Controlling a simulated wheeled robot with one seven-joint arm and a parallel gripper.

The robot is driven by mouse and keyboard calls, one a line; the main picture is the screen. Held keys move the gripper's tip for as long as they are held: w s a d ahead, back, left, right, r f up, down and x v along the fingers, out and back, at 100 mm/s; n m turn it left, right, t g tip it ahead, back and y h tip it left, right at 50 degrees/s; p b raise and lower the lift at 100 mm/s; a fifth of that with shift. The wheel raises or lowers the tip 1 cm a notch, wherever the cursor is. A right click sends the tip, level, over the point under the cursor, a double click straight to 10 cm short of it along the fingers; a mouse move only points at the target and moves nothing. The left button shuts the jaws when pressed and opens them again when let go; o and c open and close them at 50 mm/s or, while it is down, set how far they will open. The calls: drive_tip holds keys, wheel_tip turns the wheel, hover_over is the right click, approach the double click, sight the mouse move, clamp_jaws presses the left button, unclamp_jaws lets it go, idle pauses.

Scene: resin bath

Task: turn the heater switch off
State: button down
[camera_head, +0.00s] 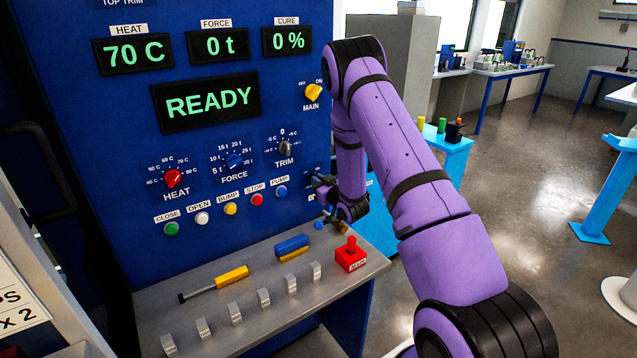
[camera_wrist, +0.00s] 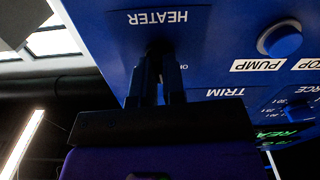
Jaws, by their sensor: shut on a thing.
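The heater switch is at the right edge of the blue panel (camera_head: 110,110); its "HEATER" label (camera_wrist: 160,18) shows upside down in the wrist view. My gripper (camera_wrist: 160,58) is shut on the switch there, its two dark fingers reaching up to the panel face. The knob is mostly hidden between the fingers, so I cannot tell which way it points. One small position label beside the fingers is only partly readable. In the head view my gripper (camera_head: 323,184) meets the panel below the trim knob (camera_head: 285,148), and my arm hides part of that edge.
The pump button (camera_head: 281,191) and stop button (camera_head: 257,200) are left of my gripper. The main knob (camera_head: 313,91) is above. Displays read 70 C and READY. Open floor lies right.

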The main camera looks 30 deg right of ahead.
drive_tip(key=shift+n, duration=3.7)
drive_tip(key=c, duration=1.2)
unclamp_jaws()
drive_tip(key=shift+s, duration=0.1)
drive_tip(key=s, duration=1)
drive_tip(key=shift+s+d, duration=0.15)
drive_tip(key=shift+s, duration=0.2)
